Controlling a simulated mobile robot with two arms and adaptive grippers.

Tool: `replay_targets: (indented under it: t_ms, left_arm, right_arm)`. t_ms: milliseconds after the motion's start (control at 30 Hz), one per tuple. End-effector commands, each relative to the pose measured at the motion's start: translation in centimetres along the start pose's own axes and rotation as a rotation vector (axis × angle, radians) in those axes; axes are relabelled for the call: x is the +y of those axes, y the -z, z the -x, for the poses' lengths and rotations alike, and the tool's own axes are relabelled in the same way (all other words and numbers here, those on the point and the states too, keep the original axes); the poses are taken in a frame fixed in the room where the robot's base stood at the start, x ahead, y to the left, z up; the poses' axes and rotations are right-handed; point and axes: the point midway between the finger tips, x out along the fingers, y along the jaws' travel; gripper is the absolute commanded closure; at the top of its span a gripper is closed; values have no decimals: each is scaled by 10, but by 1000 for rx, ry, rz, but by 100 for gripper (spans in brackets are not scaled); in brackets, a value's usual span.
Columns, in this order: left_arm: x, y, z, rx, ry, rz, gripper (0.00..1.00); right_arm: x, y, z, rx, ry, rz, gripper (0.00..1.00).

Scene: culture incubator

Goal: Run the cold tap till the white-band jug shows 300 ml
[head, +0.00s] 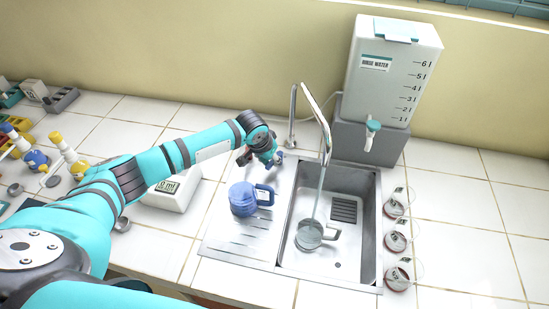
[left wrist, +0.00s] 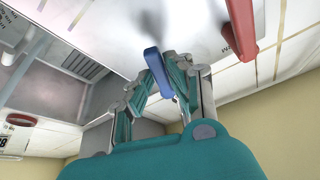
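The grey steel tap (head: 309,96) arches over the sink, and a stream of water falls from its spout. The stream runs into a clear jug (head: 309,236) in the sink basin, handle to the right; its band and level are too small to read. My left gripper (head: 274,158) is at the tap controls behind the drainboard. In the left wrist view, my left gripper (left wrist: 159,76) has its fingertips on either side of a blue lever (left wrist: 153,60), apparently shut on it. A red lever (left wrist: 242,30) stands beside it, untouched. My right gripper is not in view.
A blue jug (head: 243,199) stands on the drainboard (head: 240,241). A rinse-water tank (head: 393,75) stands behind the sink (head: 368,235). Several lidded dishes (head: 396,240) line the sink's right side. A scale (head: 170,192) sits left of the drainboard, under my left arm.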

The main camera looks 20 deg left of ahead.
Motion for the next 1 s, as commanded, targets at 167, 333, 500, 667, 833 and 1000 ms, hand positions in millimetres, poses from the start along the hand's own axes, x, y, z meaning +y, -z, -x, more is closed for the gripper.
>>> replay_targets:
  t_ms: [167,333,500,667,833,1000]
  left_arm:
    - [0,0,0,0,0,0,62]
    - [0,0,0,0,0,1,62]
    - [0,1,8,2,-1,0,62]
    - [0,1,36,4,-1,-1,62]
    - [0,0,73,3,0,-1,62]
    - [0,0,103,2,-1,0,62]
  right_arm:
    - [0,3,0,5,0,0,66]
    - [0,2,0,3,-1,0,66]
    - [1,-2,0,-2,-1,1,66]
    - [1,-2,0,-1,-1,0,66]
    - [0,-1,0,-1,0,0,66]
    - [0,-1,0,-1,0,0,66]
